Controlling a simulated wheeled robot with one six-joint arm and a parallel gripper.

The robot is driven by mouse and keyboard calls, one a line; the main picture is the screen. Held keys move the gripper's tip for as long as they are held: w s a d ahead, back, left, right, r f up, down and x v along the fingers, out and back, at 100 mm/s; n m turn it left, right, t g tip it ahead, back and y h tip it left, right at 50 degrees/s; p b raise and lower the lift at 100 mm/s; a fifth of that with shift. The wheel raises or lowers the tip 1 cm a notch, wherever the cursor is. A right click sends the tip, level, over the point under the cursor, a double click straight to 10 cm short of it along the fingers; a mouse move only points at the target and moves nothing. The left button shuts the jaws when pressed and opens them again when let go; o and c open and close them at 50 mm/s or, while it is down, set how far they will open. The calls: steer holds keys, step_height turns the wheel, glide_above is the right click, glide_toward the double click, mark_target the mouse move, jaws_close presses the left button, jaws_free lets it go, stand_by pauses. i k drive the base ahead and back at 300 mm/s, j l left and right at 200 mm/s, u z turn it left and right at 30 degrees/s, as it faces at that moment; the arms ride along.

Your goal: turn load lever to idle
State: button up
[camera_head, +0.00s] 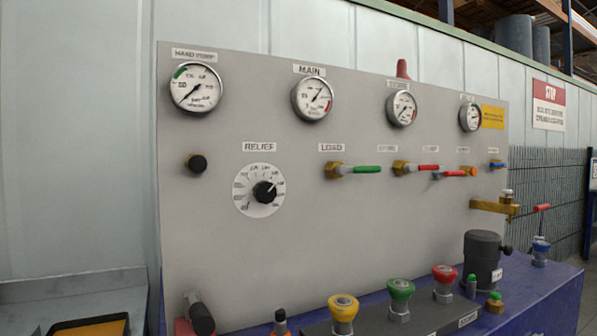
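The load lever (365,169) has a green handle on a brass valve body, below the LOAD label (331,147) on the grey panel (300,230). Its handle points to the right, about level. No idle marking is readable near it. My gripper is not in view.
Several gauges, such as the MAIN gauge (313,98), line the panel's top. The RELIEF knob (264,192) is left of the lever, and a red-handled lever (421,168) is close on its right. A blue bench (548,302) below carries a yellow knob (343,306), a green knob (401,290) and a dark cylinder (484,259).

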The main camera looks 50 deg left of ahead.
mark_target(341, 170)
steer(key=u, duration=1.6)
